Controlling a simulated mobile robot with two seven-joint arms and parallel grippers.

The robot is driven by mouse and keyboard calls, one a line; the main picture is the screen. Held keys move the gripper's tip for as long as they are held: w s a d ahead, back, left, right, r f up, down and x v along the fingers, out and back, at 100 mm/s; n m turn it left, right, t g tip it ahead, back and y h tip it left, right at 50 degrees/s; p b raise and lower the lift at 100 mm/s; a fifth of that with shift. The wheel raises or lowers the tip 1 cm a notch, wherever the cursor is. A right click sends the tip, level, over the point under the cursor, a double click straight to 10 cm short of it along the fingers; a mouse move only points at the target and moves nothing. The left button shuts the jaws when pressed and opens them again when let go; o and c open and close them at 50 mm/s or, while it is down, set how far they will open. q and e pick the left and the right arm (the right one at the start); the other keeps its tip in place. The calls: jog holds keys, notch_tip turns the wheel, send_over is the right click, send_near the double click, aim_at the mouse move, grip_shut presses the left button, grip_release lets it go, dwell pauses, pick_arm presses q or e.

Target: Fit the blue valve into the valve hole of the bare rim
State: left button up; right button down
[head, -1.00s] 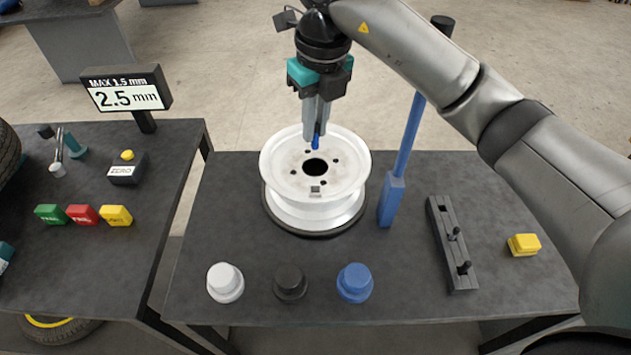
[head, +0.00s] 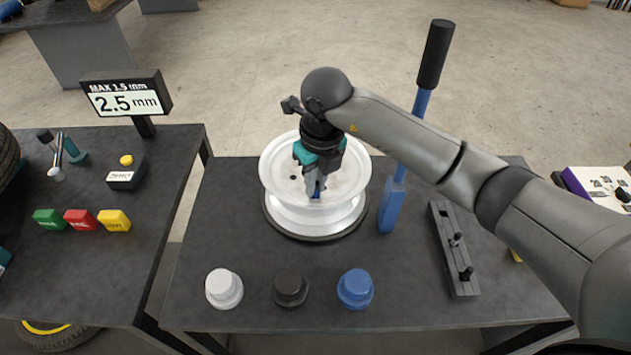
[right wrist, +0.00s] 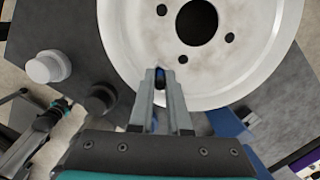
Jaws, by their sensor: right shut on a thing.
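The bare white rim (head: 277,168) lies flat on a dark round base on the middle table. It also shows in the right wrist view (right wrist: 262,62), with its round centre opening and several small holes. My right gripper (head: 316,192) points down at the near part of the rim face. It is shut on the blue valve (right wrist: 160,72), a small blue piece between the fingertips. The valve's lower end and the valve hole are hidden by the fingers, so I cannot tell whether the valve is in the hole.
White (head: 224,288), black (head: 290,289) and blue (head: 355,288) knobs stand along the near table. A blue post (head: 392,203) with a black grip rises right of the rim. A dark slotted block (head: 453,250) lies farther right. A gauge display (head: 126,98) reads 2.5 mm.

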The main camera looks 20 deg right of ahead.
jog(key=shift+f+b, duration=0.3)
jog(key=shift+s+f, duration=0.3)
jog(key=shift+f, duration=0.1)
jog(key=c, duration=1.2)
grip_release()
jog(key=shift+o, duration=0.2)
jog(key=shift+w+r+p, duration=0.1)
jog(key=shift+r+p, duration=0.3)
jog(key=shift+r, duration=0.2)
notch_tip(320, 180, up, 12)
jog(key=s, duration=0.1)
jog(key=shift+d, duration=0.2)
